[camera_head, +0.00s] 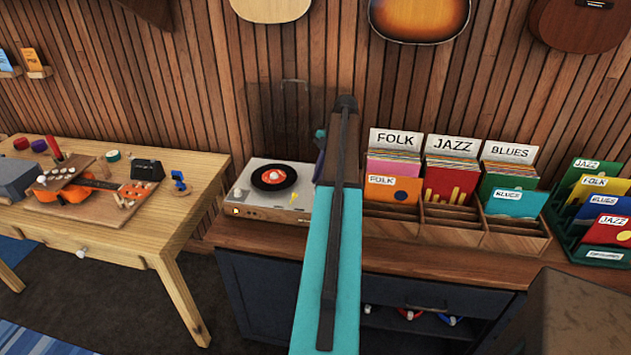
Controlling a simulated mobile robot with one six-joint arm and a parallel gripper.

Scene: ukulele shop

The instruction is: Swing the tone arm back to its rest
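The turntable (245,211) is a pale box with a wooden front, standing at the left end of the dark cabinet's wooden top. A black record with a red label (272,177) lies on it. The tone arm is too small to make out clearly; the right side of the deck, with a small pale part (294,196), lies close to my arm. My teal and dark arm rises through the middle of the picture and hides what is just right of the turntable. A small dark blue part at its far end (320,150) may be my gripper; its fingers cannot be made out.
Record bins labelled folk, jazz and blues (455,222) stand right of my arm, with a green crate (560,228) beyond. A wooden workbench (110,240) with a ukulele (90,190) is at the left. Faint dark outlines, perhaps a clear raised lid, show above the turntable.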

